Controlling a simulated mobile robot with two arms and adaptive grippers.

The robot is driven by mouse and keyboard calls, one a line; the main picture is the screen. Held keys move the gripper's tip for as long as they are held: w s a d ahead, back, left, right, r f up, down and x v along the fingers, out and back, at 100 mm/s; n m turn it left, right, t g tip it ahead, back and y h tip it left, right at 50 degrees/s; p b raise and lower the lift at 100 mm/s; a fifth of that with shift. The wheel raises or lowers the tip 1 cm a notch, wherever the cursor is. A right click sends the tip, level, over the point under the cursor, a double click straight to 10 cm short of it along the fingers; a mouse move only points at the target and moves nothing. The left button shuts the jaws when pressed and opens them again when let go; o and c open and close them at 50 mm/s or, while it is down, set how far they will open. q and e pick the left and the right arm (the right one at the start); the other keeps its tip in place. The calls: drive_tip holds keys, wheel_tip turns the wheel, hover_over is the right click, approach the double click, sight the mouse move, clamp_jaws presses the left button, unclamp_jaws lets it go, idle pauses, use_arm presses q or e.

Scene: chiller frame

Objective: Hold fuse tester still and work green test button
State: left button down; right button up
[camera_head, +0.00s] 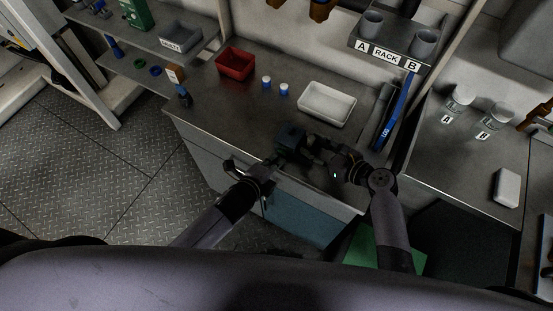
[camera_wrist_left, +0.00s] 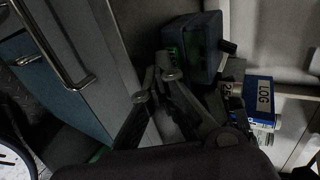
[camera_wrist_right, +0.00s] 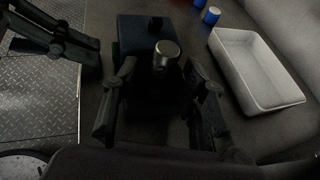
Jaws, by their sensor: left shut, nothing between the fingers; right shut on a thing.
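The fuse tester (camera_head: 291,135) is a dark blue box near the front edge of the metal bench. It also shows in the left wrist view (camera_wrist_left: 205,42) and the right wrist view (camera_wrist_right: 134,33), where a round metal knob (camera_wrist_right: 166,52) stands at its near side. My right gripper (camera_wrist_right: 162,85) is shut around the tester's dark near part, a finger on each side. My left gripper (camera_wrist_left: 165,72) is shut and empty, its tips close to the tester's face with dim green marks (camera_wrist_left: 173,52). I cannot tell whether they touch. The green button is not clearly visible behind the tips.
A white tray (camera_head: 327,104), two blue-and-white bottles (camera_head: 284,89) and a red bin (camera_head: 235,64) stand behind the tester. A blue LOG binder (camera_head: 394,112) is at the right. A cabinet handle (camera_wrist_left: 62,60) is below the bench edge, near my left arm.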

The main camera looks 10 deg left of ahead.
use_arm(q)
drive_tip(key=shift+w+d, duration=0.2)
drive_tip(key=shift+w, duration=0.2)
drive_tip(key=shift+w+d, duration=0.2)
drive_tip(key=shift+w, duration=0.25)
drive_tip(key=shift+w+d, duration=0.2)
drive_tip(key=shift+w, duration=0.25)
use_arm(e)
drive_tip(key=shift+s+a, duration=0.1)
use_arm(q)
drive_tip(key=v, duration=1.2)
use_arm(e)
drive_tip(key=shift+f, duration=0.1)
drive_tip(key=o, duration=1.4)
drive_tip(key=shift+d, duration=0.2)
